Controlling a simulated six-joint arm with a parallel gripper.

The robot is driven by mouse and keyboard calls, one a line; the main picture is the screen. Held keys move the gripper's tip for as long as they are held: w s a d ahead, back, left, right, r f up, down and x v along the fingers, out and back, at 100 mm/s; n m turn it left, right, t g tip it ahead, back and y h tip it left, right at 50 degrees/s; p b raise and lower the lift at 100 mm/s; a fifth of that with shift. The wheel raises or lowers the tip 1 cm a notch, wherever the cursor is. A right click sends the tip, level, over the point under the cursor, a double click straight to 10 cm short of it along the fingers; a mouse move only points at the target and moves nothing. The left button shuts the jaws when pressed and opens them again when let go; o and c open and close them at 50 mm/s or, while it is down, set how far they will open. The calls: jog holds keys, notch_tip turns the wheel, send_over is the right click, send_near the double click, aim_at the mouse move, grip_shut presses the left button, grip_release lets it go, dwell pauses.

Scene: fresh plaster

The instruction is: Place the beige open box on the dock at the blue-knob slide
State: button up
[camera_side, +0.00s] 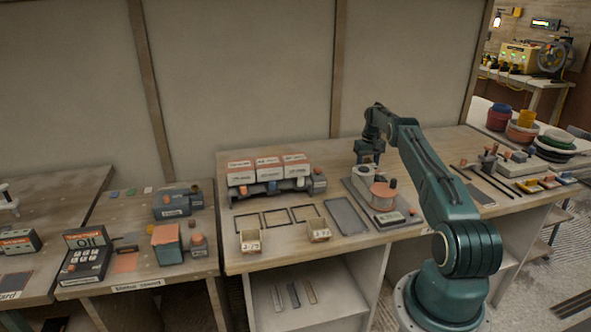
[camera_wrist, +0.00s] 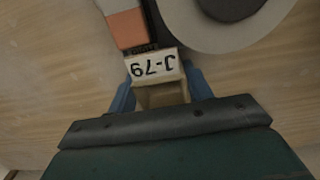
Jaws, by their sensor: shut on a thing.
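My gripper is shut on a beige open box (camera_wrist: 162,94), seen in the wrist view between its two blue fingers (camera_wrist: 160,97). The box's front carries a label reading J-79, upside down in this view. In the side view my gripper (camera_side: 368,156) is at the back of the bench, behind the station with the round drum, and the held box is hard to make out there. Two other beige open boxes, one at left (camera_side: 251,241) and one at right (camera_side: 319,231), stand near the bench's front edge.
Dark rectangular frames (camera_side: 276,219) lie flat behind the two boxes. A rack with white labelled cartons (camera_side: 268,168) stands behind them. A grey flat plate (camera_side: 346,216) lies beside the drum station (camera_side: 379,195). In the wrist view a grey disc (camera_wrist: 183,22) is close to the held box.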

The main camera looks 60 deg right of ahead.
jog(key=shift+f, duration=0.15)
jog(key=o, duration=0.9)
jog(key=shift+o, duration=0.2)
notch_tip(320, 180, up, 12)
dwell(0.3)
jog(key=shift+r, duration=0.2)
